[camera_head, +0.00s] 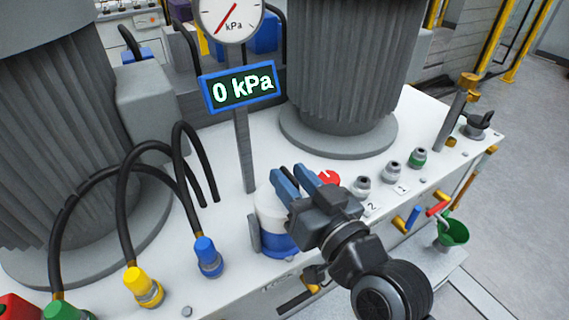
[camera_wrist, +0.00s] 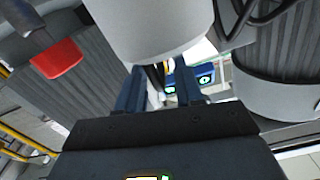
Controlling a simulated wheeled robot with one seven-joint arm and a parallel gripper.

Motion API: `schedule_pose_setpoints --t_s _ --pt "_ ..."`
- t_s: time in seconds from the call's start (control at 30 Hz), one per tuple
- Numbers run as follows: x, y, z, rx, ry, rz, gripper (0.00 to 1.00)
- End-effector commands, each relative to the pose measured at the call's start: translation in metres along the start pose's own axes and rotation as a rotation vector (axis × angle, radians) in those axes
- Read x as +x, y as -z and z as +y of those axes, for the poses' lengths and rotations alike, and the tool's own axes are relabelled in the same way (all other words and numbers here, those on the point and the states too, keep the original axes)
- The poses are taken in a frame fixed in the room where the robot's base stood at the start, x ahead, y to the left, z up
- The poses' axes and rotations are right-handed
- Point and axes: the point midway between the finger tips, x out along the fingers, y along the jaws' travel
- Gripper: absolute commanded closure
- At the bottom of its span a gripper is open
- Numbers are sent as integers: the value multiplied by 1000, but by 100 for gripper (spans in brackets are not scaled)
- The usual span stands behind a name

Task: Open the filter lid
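The filter (camera_head: 278,241) is a short canister, blue below and white above, standing on the white deck below the gauge. A white-grey round body, probably its upper part (camera_wrist: 150,35), fills the top middle of the wrist view. A red knob (camera_head: 328,177) shows beside my gripper, and a red part (camera_wrist: 57,60) at the left of the wrist view. My gripper hides much of the lid area.
A gauge post with a 0 kPa display (camera_head: 240,87) stands behind the filter. Black hoses with blue (camera_head: 207,257), yellow (camera_head: 143,287) and green plugs arch at left. Large ribbed cylinders (camera_head: 345,70) flank the post. Small ports (camera_head: 361,187) and a green funnel (camera_head: 454,233) are at right.

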Motion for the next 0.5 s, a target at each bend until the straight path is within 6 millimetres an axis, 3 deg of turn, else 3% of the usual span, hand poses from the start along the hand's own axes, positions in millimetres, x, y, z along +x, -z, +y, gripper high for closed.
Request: schedule_pose_setpoints --t_s 0.2,0.5 --pt "26 1 -1 0 1 1 64" --pt "31 0 0 0 0 0 64"
